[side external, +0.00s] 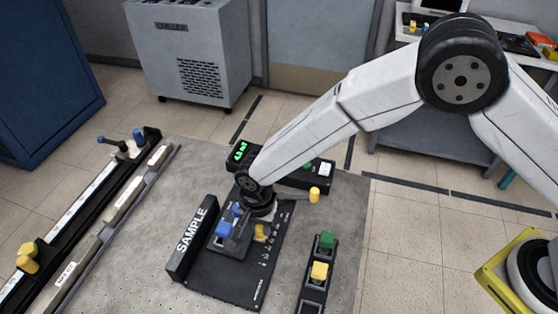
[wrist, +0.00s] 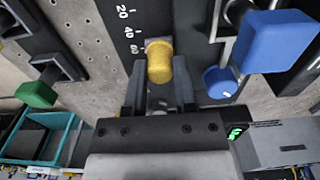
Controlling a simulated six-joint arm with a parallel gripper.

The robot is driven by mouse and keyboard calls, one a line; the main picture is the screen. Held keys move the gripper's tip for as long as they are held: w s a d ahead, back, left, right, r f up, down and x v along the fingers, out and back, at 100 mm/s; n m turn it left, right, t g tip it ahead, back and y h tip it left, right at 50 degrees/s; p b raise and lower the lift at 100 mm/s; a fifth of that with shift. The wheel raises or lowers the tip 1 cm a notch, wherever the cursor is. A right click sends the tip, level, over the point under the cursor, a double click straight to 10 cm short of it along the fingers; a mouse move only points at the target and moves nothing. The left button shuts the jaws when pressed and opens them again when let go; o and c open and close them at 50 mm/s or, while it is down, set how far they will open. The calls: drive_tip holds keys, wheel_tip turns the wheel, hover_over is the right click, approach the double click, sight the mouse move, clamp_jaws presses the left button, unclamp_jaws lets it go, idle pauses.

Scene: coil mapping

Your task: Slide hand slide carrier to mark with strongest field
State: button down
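A yellow knob (wrist: 159,62) shows in the wrist view beside a dark scale strip (wrist: 125,30) with white marks 20, 40 and 60. It looks like the handle of the slide carrier, and in the side view it is the yellow piece (side external: 260,232) on the black plate (side external: 225,278). My gripper (wrist: 160,88) has one finger on each side of this knob; whether the fingers touch it is unclear. In the side view my gripper (side external: 258,208) is low over the plate.
A blue knob (side external: 224,229) sits left of my gripper, by the SAMPLE block (side external: 192,244). A long rail (side external: 90,205) runs at far left. Bare table (side external: 150,258) lies between.

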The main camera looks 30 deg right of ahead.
drive_tip(key=shift+w+d, duration=0.7)
drive_tip(key=shift+w, duration=0.05)
idle(1.4)
drive_tip(key=c, duration=0.5)
unclamp_jaws()
drive_tip(key=shift+r, duration=0.15)
wheel_tip(320, 180, up, 7)
drive_tip(key=shift+f, duration=0.1)
idle(0.5)
